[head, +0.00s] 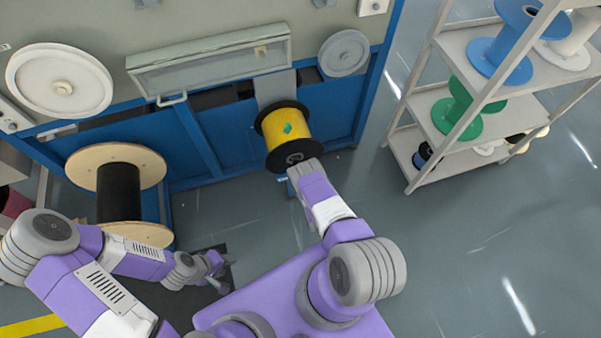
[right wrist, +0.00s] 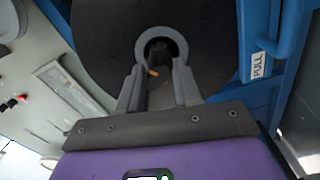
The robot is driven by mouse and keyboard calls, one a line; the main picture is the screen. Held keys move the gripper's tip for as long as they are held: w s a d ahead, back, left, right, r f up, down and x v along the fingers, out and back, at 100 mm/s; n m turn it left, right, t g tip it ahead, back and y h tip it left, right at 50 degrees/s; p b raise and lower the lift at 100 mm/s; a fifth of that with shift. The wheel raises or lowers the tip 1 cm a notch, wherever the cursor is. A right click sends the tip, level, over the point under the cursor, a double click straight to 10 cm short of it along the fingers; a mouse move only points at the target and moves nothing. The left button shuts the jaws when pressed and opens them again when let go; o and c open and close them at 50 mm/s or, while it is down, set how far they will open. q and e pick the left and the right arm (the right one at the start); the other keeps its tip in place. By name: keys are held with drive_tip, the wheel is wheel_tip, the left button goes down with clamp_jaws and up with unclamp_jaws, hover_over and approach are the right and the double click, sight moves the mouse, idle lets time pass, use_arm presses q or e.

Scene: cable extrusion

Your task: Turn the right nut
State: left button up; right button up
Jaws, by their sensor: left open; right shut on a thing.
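The right nut (head: 294,158) sits at the centre of the black flange of the yellow cable spool (head: 290,124). In the right wrist view the nut is a grey ring (right wrist: 161,31) around a dark hole, against the black flange (right wrist: 95,45). My right gripper (head: 303,168) is at the nut; in the wrist view its fingers (right wrist: 160,80) are shut on it, one on each side. The fingers hide part of the nut. My left gripper (head: 217,263) is open and empty, low over the floor, away from the spools.
A large wooden-flanged spool with black cable (head: 118,192) stands at the left of the blue machine frame (head: 222,142). A shelf (head: 470,150) with blue, green and white spools stands at the right. A "PULL" label (right wrist: 259,65) is beside the flange. The floor between is clear.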

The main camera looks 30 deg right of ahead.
drive_tip(key=n+b, duration=0.3)
drive_tip(key=n, duration=0.6)
drive_tip(key=shift+n, duration=0.3)
drive_tip(key=shift+s, duration=0.1)
idle(0.4)
drive_tip(key=o, duration=1)
drive_tip(key=shift+o, duration=0.2)
